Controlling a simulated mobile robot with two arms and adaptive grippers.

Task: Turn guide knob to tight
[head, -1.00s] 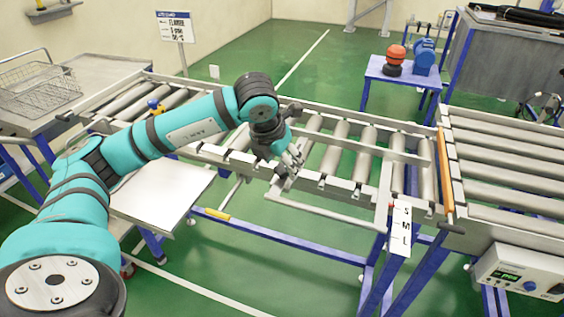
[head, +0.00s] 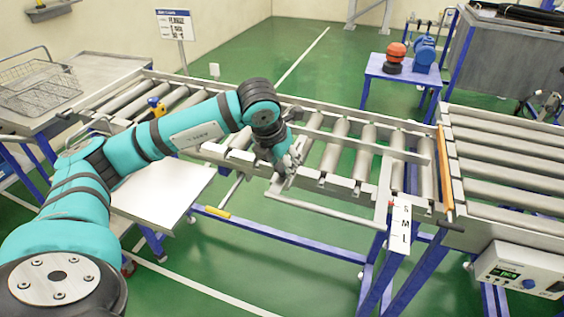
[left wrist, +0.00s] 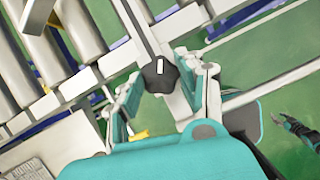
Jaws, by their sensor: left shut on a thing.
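The guide knob (left wrist: 160,78) is black and lobed with a white pointer mark, in the middle of the left wrist view. The mark points towards the top of that picture. My left gripper (left wrist: 158,92) is shut on the knob, one finger on each side. In the head view the left gripper (head: 287,163) is at the near side of the roller conveyor, and it hides the knob there. A dark gripper, apparently my right one (left wrist: 291,125), shows small at the right edge of the left wrist view; its jaws are unclear.
A control box (head: 519,270) is at lower right.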

